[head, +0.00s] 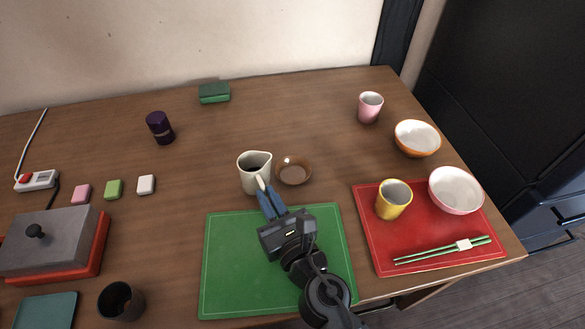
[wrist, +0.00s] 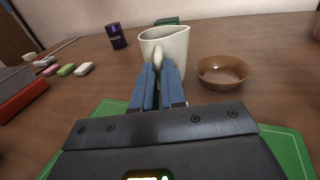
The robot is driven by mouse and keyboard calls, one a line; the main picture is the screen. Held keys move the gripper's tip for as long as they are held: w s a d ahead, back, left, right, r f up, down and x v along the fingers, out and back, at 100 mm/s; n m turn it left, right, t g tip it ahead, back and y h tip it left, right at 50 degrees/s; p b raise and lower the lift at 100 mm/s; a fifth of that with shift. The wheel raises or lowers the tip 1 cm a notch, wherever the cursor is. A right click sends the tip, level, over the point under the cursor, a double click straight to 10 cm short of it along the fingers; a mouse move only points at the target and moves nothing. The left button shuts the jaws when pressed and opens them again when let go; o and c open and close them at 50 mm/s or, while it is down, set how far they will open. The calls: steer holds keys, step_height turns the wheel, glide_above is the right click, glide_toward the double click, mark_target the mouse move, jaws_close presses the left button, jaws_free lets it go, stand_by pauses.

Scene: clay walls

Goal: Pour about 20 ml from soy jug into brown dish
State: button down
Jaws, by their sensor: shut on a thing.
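The soy jug (head: 254,176) is a cream jug with dark liquid inside, standing upright beyond the green mat. It also shows in the wrist view (wrist: 172,45), with its handle toward me. My gripper (head: 264,190) is shut on the jug's handle; its blue fingers (wrist: 157,75) reach forward on both sides of it. The brown dish (head: 294,171) is a small shallow bowl just right of the jug, and it shows in the wrist view (wrist: 222,72). Its inside looks empty. I cannot tell whether the jug touches the table.
A green mat (head: 225,275) lies under my arm. To the right, a red mat (head: 375,245) holds a yellow cup (head: 394,199), a pink bowl (head: 456,190) and chopsticks. A purple canister (head: 160,128) and a green box (head: 214,92) stand behind.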

steer(key=shift+r, duration=0.1)
steer(key=shift+w+d+r+m+p, duration=0.2)
steer(key=shift+d+r+m+p, duration=0.15)
steer(key=shift+r+m+p, duration=0.25)
steer(key=shift+w+d+r+m+p, duration=0.15)
steer(key=shift+d+r+m+p, duration=0.2)
steer(key=shift+r+m+p, duration=0.2)
steer(key=shift+w+d+f+m, duration=0.1)
steer(key=shift+d+f+m, duration=0.05)
steer(key=shift+d+m, duration=0.1)
steer(key=shift+w+d+m, duration=0.25)
steer(key=shift+d+m, duration=0.15)
steer(key=shift+m, duration=0.3)
steer(key=d+m+p, duration=0.1)
steer(key=w+m+p, duration=0.1)
steer(key=m, duration=0.1)
steer(key=d+r+m+p, duration=0.1)
steer(key=m, duration=0.1)
steer(key=shift+w+d+t, duration=0.3)
steer(key=shift+d+t, duration=0.05)
steer(key=shift+t, duration=0.05)
steer(key=shift+d+f+m, duration=0.1)
steer(key=shift+f+m, duration=0.05)
steer(key=shift+m, duration=0.75)
steer(key=shift+f+m+b, duration=0.45)
steer(key=shift+f+m, duration=0.05)
steer(key=shift+f, duration=0.1)
